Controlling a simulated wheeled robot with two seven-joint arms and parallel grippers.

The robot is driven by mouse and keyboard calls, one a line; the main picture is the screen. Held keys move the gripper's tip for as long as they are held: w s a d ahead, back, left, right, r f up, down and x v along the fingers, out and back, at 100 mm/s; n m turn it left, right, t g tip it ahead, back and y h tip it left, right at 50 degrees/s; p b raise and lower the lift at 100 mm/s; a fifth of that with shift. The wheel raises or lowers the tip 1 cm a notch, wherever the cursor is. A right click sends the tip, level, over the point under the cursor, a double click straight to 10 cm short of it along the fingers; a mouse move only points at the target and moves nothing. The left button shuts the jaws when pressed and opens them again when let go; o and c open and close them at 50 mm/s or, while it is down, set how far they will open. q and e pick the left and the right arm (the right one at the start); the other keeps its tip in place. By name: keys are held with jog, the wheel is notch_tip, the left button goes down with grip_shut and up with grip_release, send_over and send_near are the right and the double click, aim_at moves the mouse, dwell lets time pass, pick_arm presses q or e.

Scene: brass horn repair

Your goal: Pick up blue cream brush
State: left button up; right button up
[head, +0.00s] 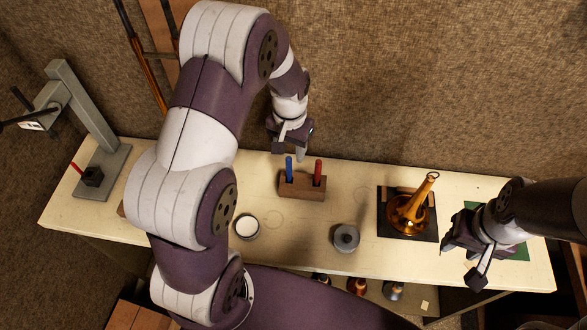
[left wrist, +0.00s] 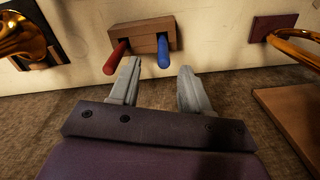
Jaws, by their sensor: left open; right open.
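The blue cream brush (head: 289,168) stands upright by its blue handle in a wooden holder block (head: 302,185), beside a red-handled brush (head: 317,171). My left gripper (head: 289,150) is open and empty, just behind the blue handle on its wall side. In the left wrist view the blue handle (left wrist: 163,51) points toward the gap between the open fingers (left wrist: 160,68), apart from both. The red handle (left wrist: 117,56) lies just outside the left finger there. My right gripper (head: 469,262) is open and empty over the right part of the bench.
A brass horn (head: 411,212) stands on a dark mat right of the holder. A grey round tin (head: 345,237) and a white-topped jar (head: 247,226) stand near the front. A grey stand (head: 100,170) is at the far left. The wall (head: 420,80) rises behind the bench.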

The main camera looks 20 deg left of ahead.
aim_at(287, 158)
pick_arm(q)
jog(key=f+p, duration=0.1)
jog(key=a+f+p, duration=0.1)
jog(key=f, duration=0.1)
jog(key=shift+f, duration=0.25)
jog(key=f, duration=0.2)
jog(key=shift+d+f+p, duration=0.2)
jog(key=shift+f+p, duration=0.15)
jog(key=shift+w+d+f, duration=0.1)
jog(key=shift+w+f, duration=0.05)
jog(key=shift+f, duration=0.1)
grip_shut()
